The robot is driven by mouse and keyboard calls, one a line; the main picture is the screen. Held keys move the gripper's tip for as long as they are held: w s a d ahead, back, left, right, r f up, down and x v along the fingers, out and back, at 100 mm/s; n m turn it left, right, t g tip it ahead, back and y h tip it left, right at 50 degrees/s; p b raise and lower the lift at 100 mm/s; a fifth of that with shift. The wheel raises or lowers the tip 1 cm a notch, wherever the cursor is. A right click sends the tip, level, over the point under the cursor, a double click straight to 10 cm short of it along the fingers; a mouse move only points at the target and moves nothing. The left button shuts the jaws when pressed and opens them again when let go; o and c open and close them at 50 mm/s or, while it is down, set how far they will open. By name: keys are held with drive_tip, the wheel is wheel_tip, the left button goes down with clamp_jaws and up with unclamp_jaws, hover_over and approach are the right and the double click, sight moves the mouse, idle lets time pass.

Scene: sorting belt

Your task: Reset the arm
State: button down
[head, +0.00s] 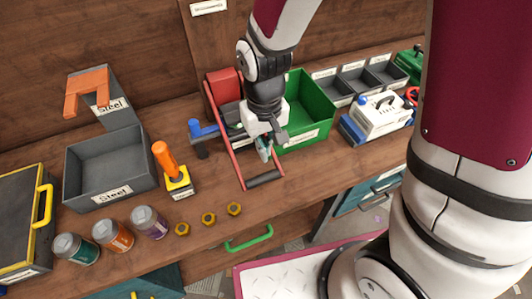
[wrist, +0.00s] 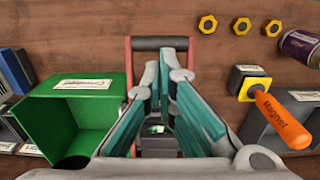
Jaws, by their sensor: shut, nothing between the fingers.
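My gripper (head: 264,152) is shut and empty, pointing down above the red-framed rack with a dark handle bar (head: 264,179) on the workbench. In the wrist view my gripper (wrist: 166,82) shows its teal finger pads over the same rack, whose handle bar (wrist: 160,43) lies beyond them. Part of the rack is hidden behind the gripper. I cannot tell whether the fingers touch it.
A green bin (head: 310,118) stands close to the right of the gripper. A blue-headed tool (head: 203,132), an orange-handled magnet (head: 168,164) and a grey Steel bin (head: 108,168) are left. Yellow nuts (head: 209,218) and cans (head: 113,235) line the front. A white-and-blue case (head: 381,115) stands right.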

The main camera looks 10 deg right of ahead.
drive_tip(key=shift+r, duration=0.55)
drive_tip(key=s+d+r+m+t, duration=0.1)
drive_tip(key=d+r, duration=0.2)
drive_tip(key=r, duration=0.4)
drive_tip(key=s+d+r+t, duration=0.1)
drive_tip(key=d+r+t, duration=0.15)
drive_tip(key=r, duration=0.55)
drive_tip(key=s+d+r+m+t, duration=0.1)
drive_tip(key=s+d+r+t, duration=0.1)
drive_tip(key=s+d+r, duration=0.3)
drive_tip(key=s+r, duration=0.4)
drive_tip(key=shift+d, duration=0.15)
